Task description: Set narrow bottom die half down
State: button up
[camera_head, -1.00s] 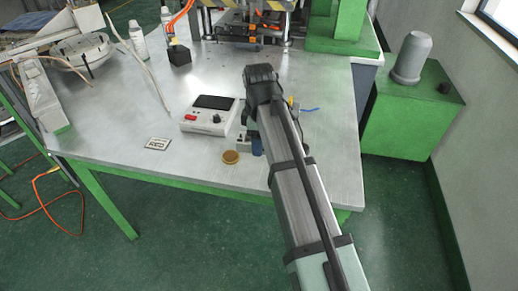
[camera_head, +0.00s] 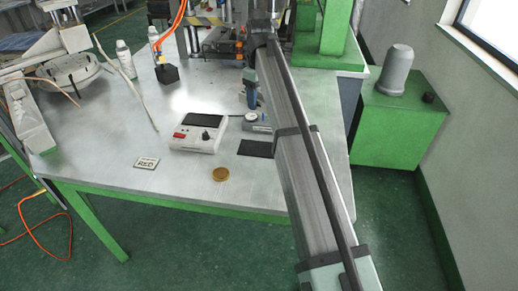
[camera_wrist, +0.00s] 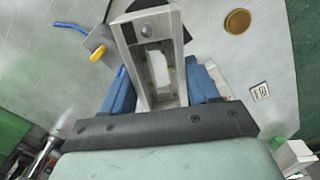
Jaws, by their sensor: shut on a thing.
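My gripper (camera_wrist: 165,95) shows in the wrist view as two blue fingers, one each side of a metal, frame-like block, which I take to be the narrow bottom die half (camera_wrist: 131,50). The gripper is shut on this block, which has an open rectangular middle. I cannot tell from these views whether the block touches anything below.
A yellow knob (camera_wrist: 97,53) shows left in the wrist view. A press (camera_head: 220,30) stands behind.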

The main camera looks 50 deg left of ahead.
jog(key=m, duration=0.3)
send_near(259, 148)
notch_tip(259, 148, down, 6)
jog(key=shift+s+f, duration=0.1)
jog(key=shift+f, duration=0.1)
dwell(0.6)
jog(key=shift+f, duration=0.1)
jog(key=o, duration=1.4)
notch_tip(259, 148, up, 12)
